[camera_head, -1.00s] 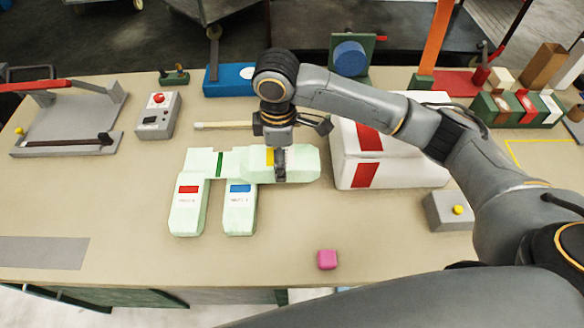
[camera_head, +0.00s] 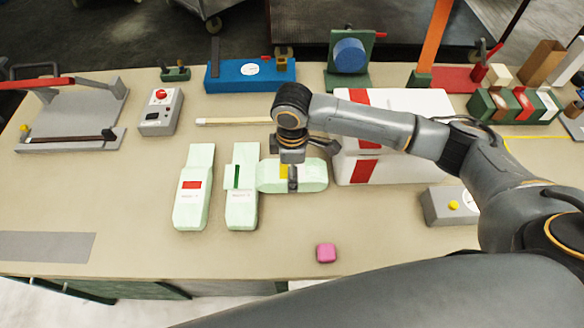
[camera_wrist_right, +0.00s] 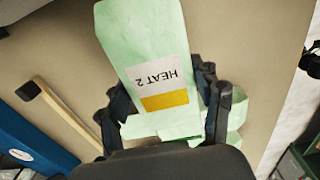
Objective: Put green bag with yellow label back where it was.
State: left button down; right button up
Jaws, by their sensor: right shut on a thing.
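The pale green bag with a yellow label (camera_head: 312,175) lies crosswise at the right of a group of bags. My right gripper (camera_head: 291,178) is over its middle, shut on it. In the right wrist view the bag (camera_wrist_right: 135,32) shows its yellow mark and "HEAT 2" between the fingers (camera_wrist_right: 165,115). A pale green bag with a red label (camera_head: 190,210) lies lengthwise at the left. Between them is a pale green bag with a green mark (camera_head: 240,208); its upper part looks layered, and whether another bag lies under it is unclear. My left gripper is not in view.
A white box with red stripes (camera_head: 400,170) stands close to the right of the held bag. A pink block (camera_head: 326,253) lies near the front edge. A pale rod (camera_head: 232,121) lies behind the bags. The front of the bench is mostly clear.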

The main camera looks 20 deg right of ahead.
jog(key=shift+f, duration=0.15)
jog(key=o, duration=1.1)
jog(key=shift+o, duration=0.2)
notch_tip(320, 180, up, 13)
jog(key=b, duration=0.2)
jog(key=shift+f, duration=0.2)
